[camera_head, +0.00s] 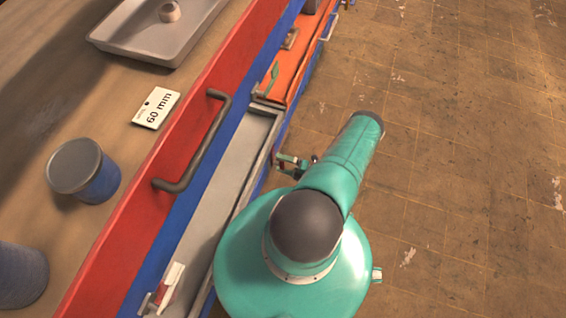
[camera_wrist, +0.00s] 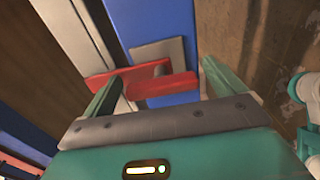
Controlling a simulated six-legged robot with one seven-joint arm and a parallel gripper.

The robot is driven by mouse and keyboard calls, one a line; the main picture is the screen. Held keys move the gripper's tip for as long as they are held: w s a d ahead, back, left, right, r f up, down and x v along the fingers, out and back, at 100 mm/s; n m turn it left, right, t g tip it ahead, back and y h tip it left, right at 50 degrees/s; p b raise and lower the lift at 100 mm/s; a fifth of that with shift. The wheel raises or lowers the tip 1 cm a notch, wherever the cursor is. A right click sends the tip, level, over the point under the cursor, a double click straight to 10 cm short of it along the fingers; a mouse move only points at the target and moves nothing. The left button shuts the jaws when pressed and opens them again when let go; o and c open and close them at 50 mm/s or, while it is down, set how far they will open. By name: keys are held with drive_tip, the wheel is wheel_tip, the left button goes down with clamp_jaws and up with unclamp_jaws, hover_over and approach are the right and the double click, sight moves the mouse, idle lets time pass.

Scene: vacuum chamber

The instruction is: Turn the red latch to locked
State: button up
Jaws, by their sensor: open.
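The red latch (camera_wrist: 163,86) shows in the wrist view as a red bar on a grey plate (camera_wrist: 172,50), fixed to a blue upright panel. The bar lies roughly crosswise in the picture, and a second red arm reaches left from it. My gripper (camera_wrist: 162,80) is open, with one teal finger to the left of the bar and the other to its right. The red bar lies between the fingers, with no clear grip on it. In the head view my teal arm covers much of this area, and I cannot clearly make out the latch there.
In the head view a bench runs along the left, with a metal tray (camera_head: 130,45), a "60 mm" card (camera_head: 156,107), and a blue-grey canister (camera_head: 90,176). A dark handle (camera_head: 195,145) sticks out from its red front. The tiled floor (camera_head: 470,180) at right is clear.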

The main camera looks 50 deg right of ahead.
drive_tip(key=shift+s, duration=0.1)
drive_tip(key=v, duration=1.3)
drive_tip(key=shift+s, duration=0.3)
drive_tip(key=shift+d, duration=0.1)
